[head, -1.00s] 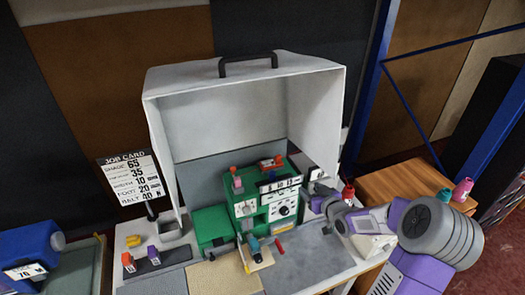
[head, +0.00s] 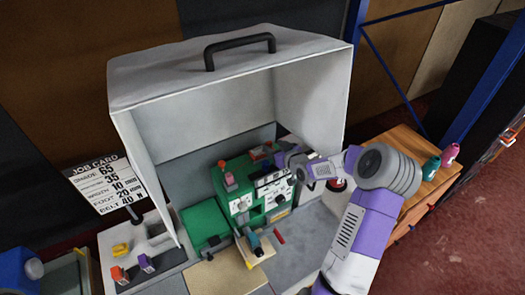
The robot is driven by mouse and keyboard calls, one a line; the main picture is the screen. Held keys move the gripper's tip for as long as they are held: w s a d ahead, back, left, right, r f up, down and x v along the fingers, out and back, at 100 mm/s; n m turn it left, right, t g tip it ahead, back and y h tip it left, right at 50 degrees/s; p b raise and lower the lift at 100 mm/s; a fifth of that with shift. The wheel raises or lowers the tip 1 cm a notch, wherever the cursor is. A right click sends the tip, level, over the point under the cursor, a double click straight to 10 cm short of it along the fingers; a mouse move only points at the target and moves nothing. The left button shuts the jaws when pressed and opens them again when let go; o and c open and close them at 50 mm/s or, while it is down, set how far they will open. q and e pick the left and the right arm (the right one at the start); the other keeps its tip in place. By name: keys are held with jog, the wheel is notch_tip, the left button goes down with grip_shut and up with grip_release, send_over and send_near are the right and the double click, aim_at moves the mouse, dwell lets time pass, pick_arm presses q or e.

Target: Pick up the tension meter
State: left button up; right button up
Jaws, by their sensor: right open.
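No item can be told for certain as the tension meter. A small red and dark object (head: 261,152) sits on top of the green machine (head: 232,183), close to my right gripper. My right gripper (head: 281,160) is at the machine's upper right corner, open, its fingers small and partly lost against the machine. I cannot tell whether it touches anything. A teal-handled tool (head: 254,243) lies in front of the machine on a pale block. My left gripper is out of view.
A white hood (head: 200,85) with a black handle stands over the machine, its walls close to my right arm. A job card (head: 104,187) stands at left. Orange and purple spools (head: 147,262) and a yellow piece (head: 121,249) sit front left. Bottles (head: 450,153) stand on a wooden cabinet at right.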

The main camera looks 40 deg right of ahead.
jog(key=shift+x, duration=1.1)
grip_shut()
jog(key=shift+r, duration=0.1)
